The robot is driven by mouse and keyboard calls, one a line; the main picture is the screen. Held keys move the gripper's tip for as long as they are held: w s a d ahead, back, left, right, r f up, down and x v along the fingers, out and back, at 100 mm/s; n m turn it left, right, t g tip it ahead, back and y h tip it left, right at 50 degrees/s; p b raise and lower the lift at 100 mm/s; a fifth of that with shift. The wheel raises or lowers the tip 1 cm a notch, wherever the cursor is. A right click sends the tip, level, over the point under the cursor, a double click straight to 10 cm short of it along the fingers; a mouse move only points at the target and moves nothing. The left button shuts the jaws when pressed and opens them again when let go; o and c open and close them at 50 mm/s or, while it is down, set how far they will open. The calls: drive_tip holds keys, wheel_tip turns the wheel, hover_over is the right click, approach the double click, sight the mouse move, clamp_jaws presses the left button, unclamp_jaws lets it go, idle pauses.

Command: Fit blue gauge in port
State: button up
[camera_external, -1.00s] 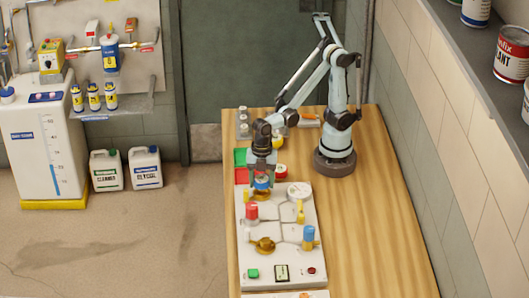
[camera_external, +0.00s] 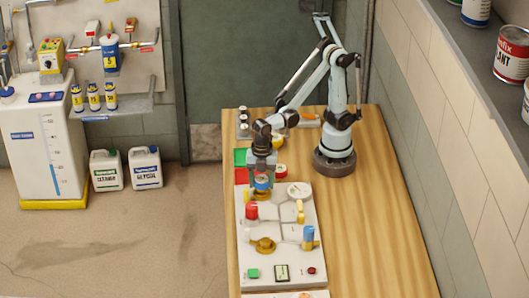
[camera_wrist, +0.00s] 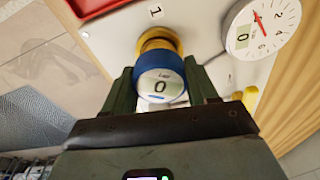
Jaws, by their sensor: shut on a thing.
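The blue gauge (camera_wrist: 160,80) has a blue rim and a white face reading 0. It is held between the two fingers of my gripper (camera_wrist: 162,92) in the wrist view. In the external view the blue gauge (camera_external: 262,182) shows small under my gripper (camera_external: 262,175). Right beyond it in the wrist view is a yellow port (camera_wrist: 158,42), next to a label "1" on the white panel (camera_wrist: 195,30). The gauge overlaps the port, and I cannot tell whether it is fully seated. In the external view the port is partly hidden below the gauge.
A white dial gauge (camera_wrist: 262,28) sits on the panel right of the port. The panel also bears a red knob (camera_external: 251,211), a brass valve (camera_external: 263,245), a yellow lever (camera_external: 300,211) and a blue-topped part (camera_external: 308,235).

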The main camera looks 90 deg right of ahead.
drive_tip(key=shift+f, duration=1)
idle(1.5)
drive_tip(key=o, duration=1.3)
drive_tip(key=shift+r, duration=4)
drive_tip(key=d+m+t, duration=0.2)
drive_tip(key=d+m, duration=0.3)
drive_tip(key=d, duration=0.1)
drive_tip(key=w+d+r+m+t+h, duration=0.1)
drive_tip(key=d+m+t, duration=0.1)
drive_tip(key=d+m, duration=0.4)
drive_tip(key=d+m+t, duration=0.3)
drive_tip(key=d+m, duration=0.2)
drive_tip(key=d, duration=0.1)
drive_tip(key=shift+w+r, duration=0.15)
drive_tip(key=shift+w, duration=0.1)
